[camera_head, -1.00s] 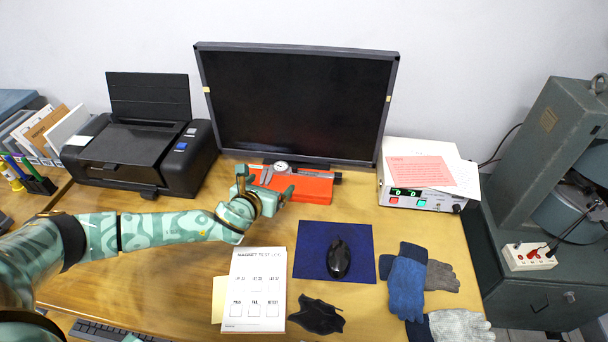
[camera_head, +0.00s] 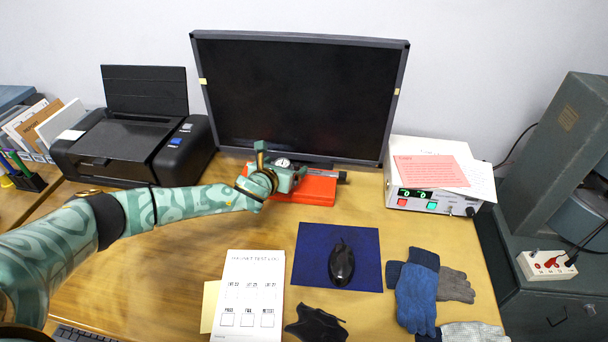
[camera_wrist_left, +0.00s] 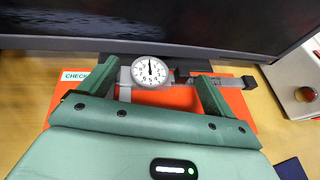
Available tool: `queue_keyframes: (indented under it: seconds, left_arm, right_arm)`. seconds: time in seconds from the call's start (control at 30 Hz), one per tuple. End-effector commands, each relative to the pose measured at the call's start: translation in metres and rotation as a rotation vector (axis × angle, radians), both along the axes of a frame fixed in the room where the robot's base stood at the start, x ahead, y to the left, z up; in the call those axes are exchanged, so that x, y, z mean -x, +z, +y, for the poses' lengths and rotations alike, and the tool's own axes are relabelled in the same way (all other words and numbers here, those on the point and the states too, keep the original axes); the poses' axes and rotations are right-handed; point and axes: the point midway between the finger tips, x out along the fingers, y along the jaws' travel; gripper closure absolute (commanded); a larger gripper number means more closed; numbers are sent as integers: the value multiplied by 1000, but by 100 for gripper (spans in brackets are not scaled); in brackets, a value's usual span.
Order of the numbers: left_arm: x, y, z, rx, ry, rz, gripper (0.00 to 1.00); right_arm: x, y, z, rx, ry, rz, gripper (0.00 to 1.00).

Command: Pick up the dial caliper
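The dial caliper (camera_head: 283,162) lies on a red case (camera_head: 315,192) in front of the monitor. In the left wrist view its white dial (camera_wrist_left: 149,71) faces up and its grey bar extends to the right, ending in a dark tip. My left gripper (camera_head: 284,181) is at the case, just on the near side of the dial. In the left wrist view my left gripper (camera_wrist_left: 155,77) is open, with one green finger on each side of the dial and gaps between. Whether the fingertips are level with the caliper, I cannot tell. My right gripper is not in view.
The monitor (camera_head: 300,95) stands close behind the caliper. A black printer (camera_head: 135,145) is to the left and a white meter box (camera_head: 430,202) to the right. A blue mat with a mouse (camera_head: 342,262), a paper sheet (camera_head: 250,300) and gloves (camera_head: 415,290) lie nearer.

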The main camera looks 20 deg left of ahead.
Motion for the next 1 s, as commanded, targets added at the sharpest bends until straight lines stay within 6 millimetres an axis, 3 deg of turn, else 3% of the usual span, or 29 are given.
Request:
queue_keyframes:
  seconds: [0.03, 0.1, 0.13, 0.53, 0.73, 1.0]
  left_arm:
    - [0, 0, 0, 0, 0, 0, 25]
    - [0, 0, 0, 0, 0, 0, 44]
    - [0, 0, 0, 0, 0, 0, 48]
    - [0, 10, 0, 2, 1, -3, 48]
    - [4, 47, -1, 2, 0, -7, 48]
    - [62, 107, -12, 2, -2, -3, 48]
  right_arm:
    - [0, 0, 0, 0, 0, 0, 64]
    - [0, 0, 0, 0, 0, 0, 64]
    - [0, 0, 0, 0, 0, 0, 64]
    - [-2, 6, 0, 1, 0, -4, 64]
    - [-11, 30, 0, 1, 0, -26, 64]
    - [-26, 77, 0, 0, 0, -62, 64]
